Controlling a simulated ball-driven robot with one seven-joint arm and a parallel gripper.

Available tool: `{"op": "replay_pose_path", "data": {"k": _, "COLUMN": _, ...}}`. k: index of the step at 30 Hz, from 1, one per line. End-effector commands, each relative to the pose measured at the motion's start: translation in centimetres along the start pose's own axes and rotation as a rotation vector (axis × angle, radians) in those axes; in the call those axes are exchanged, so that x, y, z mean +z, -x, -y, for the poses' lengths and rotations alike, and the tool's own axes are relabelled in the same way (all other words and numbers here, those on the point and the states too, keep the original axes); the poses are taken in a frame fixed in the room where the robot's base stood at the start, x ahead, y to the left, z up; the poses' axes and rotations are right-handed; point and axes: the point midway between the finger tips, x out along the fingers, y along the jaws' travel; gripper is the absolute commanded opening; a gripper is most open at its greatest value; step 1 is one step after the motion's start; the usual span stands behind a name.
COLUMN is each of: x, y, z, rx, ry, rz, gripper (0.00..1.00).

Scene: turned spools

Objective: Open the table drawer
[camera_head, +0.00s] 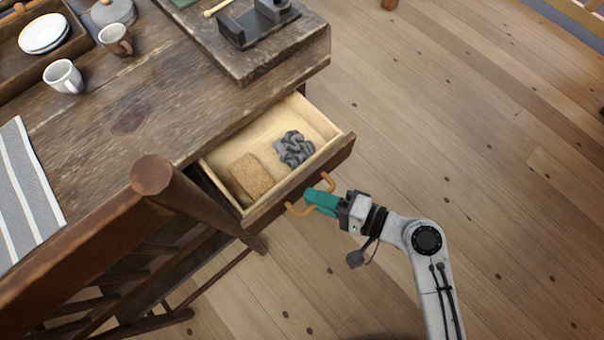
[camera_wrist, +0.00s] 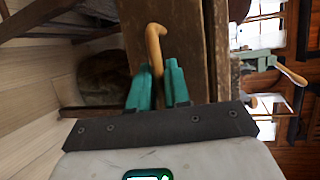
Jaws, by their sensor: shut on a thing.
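The table drawer (camera_head: 310,124) is pulled partly out of the wooden table (camera_head: 150,100), and its pale inside shows. A tan block (camera_head: 251,177) and a grey lumpy thing (camera_head: 294,149) lie in it. The drawer's orange-tan handle (camera_head: 327,181) is on its front. My gripper (camera_head: 312,198), with teal fingers, is shut on the handle in the head view. In the wrist view the handle (camera_wrist: 155,45) rises from between my fingers (camera_wrist: 160,85), against the brown drawer front (camera_wrist: 191,40). The part of the handle between the fingers is hidden.
A wooden chair (camera_head: 152,174) stands left of the drawer, close to its left corner. Cups (camera_head: 64,77) and plates (camera_head: 44,32) stand on the table, with a striped cloth (camera_head: 26,190) at left. The plank floor (camera_head: 480,150) to the right is clear.

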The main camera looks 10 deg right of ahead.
Motion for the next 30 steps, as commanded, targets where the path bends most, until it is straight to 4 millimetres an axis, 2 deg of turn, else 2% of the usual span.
{"op": "replay_pose_path", "data": {"k": 7, "x": 0.7, "y": 1.7, "z": -0.4, "rx": 0.002, "ry": 0.000, "rz": -0.001, "gripper": 0.00}}
{"op": "replay_pose_path", "data": {"k": 19, "x": 0.7, "y": 1.9, "z": -0.5, "rx": 0.001, "ry": 0.001, "rz": -0.001, "gripper": 0.00}}
{"op": "replay_pose_path", "data": {"k": 20, "x": 0.7, "y": 1.9, "z": -0.5, "rx": 0.001, "ry": 0.001, "rz": -0.001, "gripper": 0.18}}
{"op": "replay_pose_path", "data": {"k": 21, "x": 0.7, "y": 1.9, "z": -0.5, "rx": 0.001, "ry": 0.000, "rz": -0.001, "gripper": 0.22}}
{"op": "replay_pose_path", "data": {"k": 30, "x": 0.7, "y": 2.1, "z": -0.5, "rx": 0.001, "ry": 0.000, "rz": -0.001, "gripper": 0.23}}
